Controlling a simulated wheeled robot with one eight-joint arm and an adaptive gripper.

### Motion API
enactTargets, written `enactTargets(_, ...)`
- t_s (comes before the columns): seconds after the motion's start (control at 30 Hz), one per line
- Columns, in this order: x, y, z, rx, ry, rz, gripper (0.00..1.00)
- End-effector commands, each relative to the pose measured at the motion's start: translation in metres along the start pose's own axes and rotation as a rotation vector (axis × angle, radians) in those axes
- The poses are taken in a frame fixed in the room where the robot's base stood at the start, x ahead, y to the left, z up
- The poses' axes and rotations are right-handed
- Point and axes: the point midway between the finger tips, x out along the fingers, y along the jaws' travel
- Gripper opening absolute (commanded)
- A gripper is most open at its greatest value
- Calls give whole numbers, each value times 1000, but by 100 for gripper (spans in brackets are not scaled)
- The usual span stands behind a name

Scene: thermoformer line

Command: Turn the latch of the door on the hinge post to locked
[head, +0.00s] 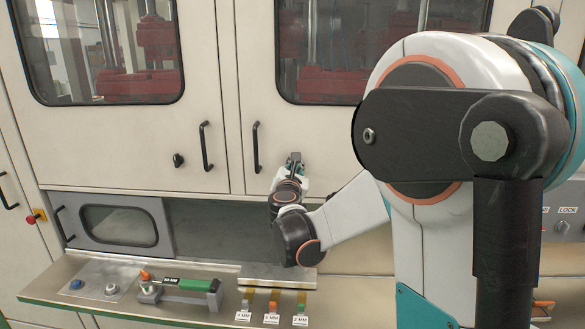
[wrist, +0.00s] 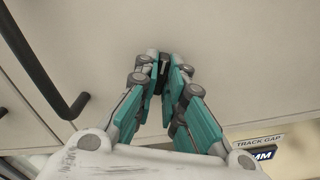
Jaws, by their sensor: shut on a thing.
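A large cream door (head: 262,45) with a window and a black bar handle (head: 256,147) fills the middle of the head view. My gripper (head: 294,160) is at this door's face, just right of the handle. In the wrist view my gripper (wrist: 164,68) is shut on a small dark latch (wrist: 163,59), which is mostly hidden between the fingertips. I cannot tell which way the latch points. The handle also shows in the wrist view (wrist: 62,105), left of the fingers. My arm hides the door's right part, and I cannot make out a hinge post.
The left door has its own black knob (head: 178,160) and bar handle (head: 205,146). Below is a ledge (head: 60,285) with a green-handled clamp (head: 195,286) and several labelled tabs. A panel marked LOCK (head: 568,211) is at the far right.

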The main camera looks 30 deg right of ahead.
Motion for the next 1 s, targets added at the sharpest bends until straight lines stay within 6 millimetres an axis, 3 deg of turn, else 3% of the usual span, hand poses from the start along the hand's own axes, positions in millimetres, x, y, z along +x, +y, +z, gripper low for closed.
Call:
enactTargets(0.43,0,0,0,-103,0,0,0)
enactTargets(0.7,0,0,-1,-315,0,0,0)
enactTargets(1.0,0,0,0,-335,0,0,0)
